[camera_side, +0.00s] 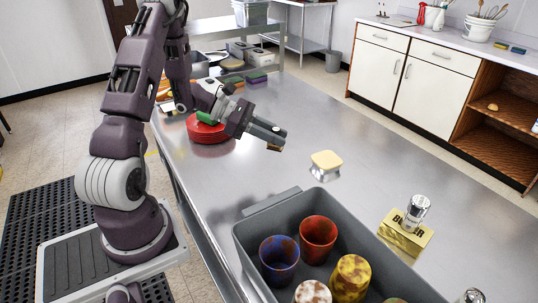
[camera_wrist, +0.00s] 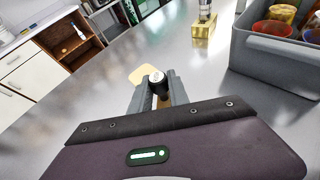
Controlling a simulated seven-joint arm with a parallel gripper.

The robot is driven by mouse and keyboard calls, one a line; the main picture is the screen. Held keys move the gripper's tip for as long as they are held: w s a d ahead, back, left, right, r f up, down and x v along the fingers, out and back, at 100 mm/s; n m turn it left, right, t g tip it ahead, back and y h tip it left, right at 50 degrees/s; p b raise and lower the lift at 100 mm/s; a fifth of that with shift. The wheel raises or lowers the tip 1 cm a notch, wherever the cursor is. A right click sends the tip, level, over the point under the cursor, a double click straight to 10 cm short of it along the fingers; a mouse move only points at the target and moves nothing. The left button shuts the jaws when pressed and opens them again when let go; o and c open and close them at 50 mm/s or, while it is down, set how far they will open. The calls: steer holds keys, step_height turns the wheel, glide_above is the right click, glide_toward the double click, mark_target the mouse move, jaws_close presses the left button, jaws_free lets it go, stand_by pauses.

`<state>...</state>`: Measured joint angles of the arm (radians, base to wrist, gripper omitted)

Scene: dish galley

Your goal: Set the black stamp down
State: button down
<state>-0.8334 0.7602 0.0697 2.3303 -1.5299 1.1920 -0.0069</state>
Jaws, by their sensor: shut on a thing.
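My gripper (camera_side: 274,139) is held out over the steel counter, tilted downward. In the wrist view my gripper (camera_wrist: 158,97) is shut on the black stamp (camera_wrist: 157,86), a small dark cylinder with a pale round end facing the camera. In the side view only a small dark and brownish bit shows at the fingertips. The stamp appears to be above the counter; I cannot tell the exact gap.
A pale yellow block on a shiny base (camera_side: 326,160) stands just right of my gripper. A grey bin (camera_side: 258,209) with several colored cups stands in front. A red round dish (camera_side: 206,131) lies behind my gripper.

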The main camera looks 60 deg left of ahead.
steer(key=w+a+n+t+y, duration=0.3)
steer(key=w+a+n+y, duration=0.2)
steer(key=a, duration=0.6)
steer(key=shift+n, duration=0.3)
step_height(320, 180, down, 9)
steer(key=shift+w+f, duration=0.1)
steer(key=shift+f, duration=0.1)
steer(key=c, duration=1.3)
jaws_free()
steer(key=shift+o, duration=0.2)
